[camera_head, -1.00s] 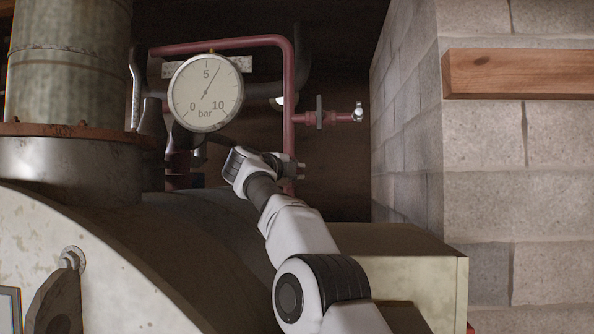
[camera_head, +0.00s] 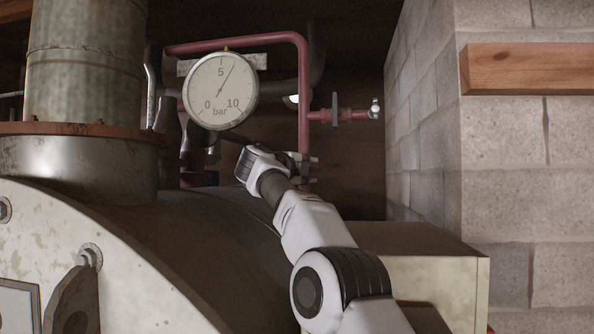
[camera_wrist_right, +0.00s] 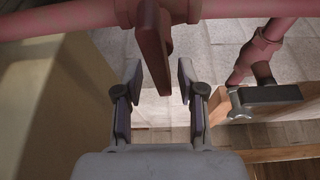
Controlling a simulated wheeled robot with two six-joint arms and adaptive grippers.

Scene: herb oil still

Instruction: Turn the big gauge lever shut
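The big round gauge (camera_head: 220,91) shows in the head view, with a white dial marked 0, 5 and 10 bar. In the right wrist view, a flat dark-red lever (camera_wrist_right: 153,48) hangs from a red pipe (camera_wrist_right: 75,16). My right gripper (camera_wrist_right: 159,78) is open, with a finger on each side of the lever's lower end. I see a gap on both sides of the lever. In the head view my right gripper (camera_head: 309,169) is right of and below the gauge, and it hides the lever there. My left gripper is not in view.
A red pipe (camera_head: 303,90) runs over and down beside the gauge, with a small valve (camera_head: 374,109) on a side branch. A stone wall (camera_head: 530,180) stands at the right. The large rounded vessel (camera_head: 130,235) fills the lower left.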

